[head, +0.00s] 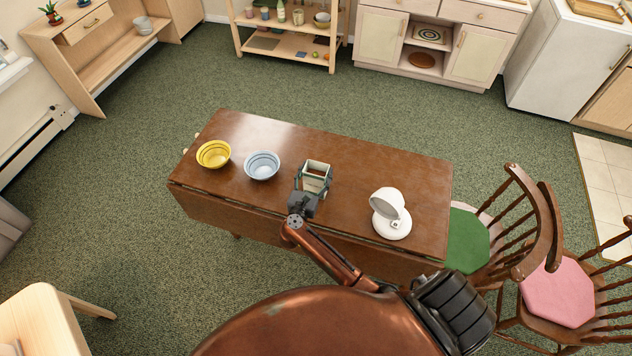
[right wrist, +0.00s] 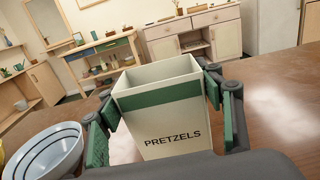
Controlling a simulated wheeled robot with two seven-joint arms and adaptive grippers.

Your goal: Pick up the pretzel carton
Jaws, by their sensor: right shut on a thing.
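The pretzel carton (head: 316,174) is an open-topped cream box with a green band, upright on or just above the brown table (head: 240,135); I cannot tell whether its base touches the wood. In the right wrist view the carton (right wrist: 172,130) shows the word PRETZELS and stands between the green finger pads. My right gripper (head: 313,188) is shut on the carton, with a finger on either side of it. It also shows in the right wrist view (right wrist: 160,115). My left gripper is not in view.
A blue bowl (head: 262,166) stands left of the carton, and a yellow bowl (head: 213,154) further left. A white lamp-like object (head: 391,214) stands to the right. Chairs with a green cushion (head: 467,240) and pink cushion (head: 558,293) are at the table's right end.

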